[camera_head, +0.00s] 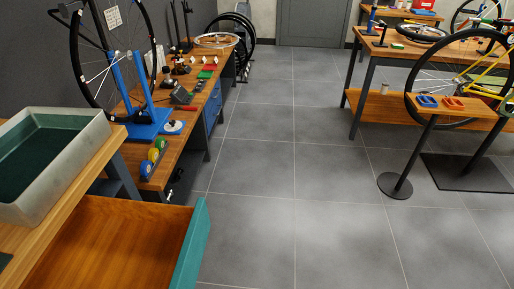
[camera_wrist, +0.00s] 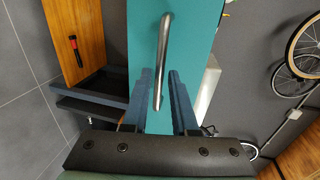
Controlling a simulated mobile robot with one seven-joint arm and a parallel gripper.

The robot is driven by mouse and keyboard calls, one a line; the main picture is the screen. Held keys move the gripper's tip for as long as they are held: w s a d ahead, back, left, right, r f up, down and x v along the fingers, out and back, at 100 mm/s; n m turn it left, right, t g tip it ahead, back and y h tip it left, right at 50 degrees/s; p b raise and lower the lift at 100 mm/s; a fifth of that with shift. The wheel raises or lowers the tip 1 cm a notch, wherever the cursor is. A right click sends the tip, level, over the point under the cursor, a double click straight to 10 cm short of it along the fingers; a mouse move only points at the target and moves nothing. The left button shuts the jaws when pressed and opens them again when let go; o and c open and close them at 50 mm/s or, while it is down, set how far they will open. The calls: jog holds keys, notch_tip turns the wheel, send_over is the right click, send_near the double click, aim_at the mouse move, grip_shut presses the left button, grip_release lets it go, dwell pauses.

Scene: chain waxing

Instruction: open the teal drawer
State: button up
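The teal drawer stands pulled out at the lower left of the head view, its wooden inside (camera_head: 110,240) exposed and empty where visible. Its teal front (camera_head: 191,250) faces right. In the wrist view the teal front (camera_wrist: 195,35) fills the upper middle, with a silver bar handle (camera_wrist: 162,50) on it. My gripper (camera_wrist: 160,73) is open, its two dark blue fingers apart. The lower part of the handle lies between the fingers in the picture, with teal showing on both sides. I cannot tell whether the fingers touch it. My gripper is not visible in the head view.
A grey basin (camera_head: 92,155) stands on the wooden top above the drawer. A workbench (camera_head: 180,163) with a blue stand (camera_head: 148,118) runs along the left wall. Grey floor (camera_head: 290,170) is clear in the middle. A small stand with trays (camera_head: 455,105) is at right.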

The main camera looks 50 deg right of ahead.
jog(key=v, duration=1)
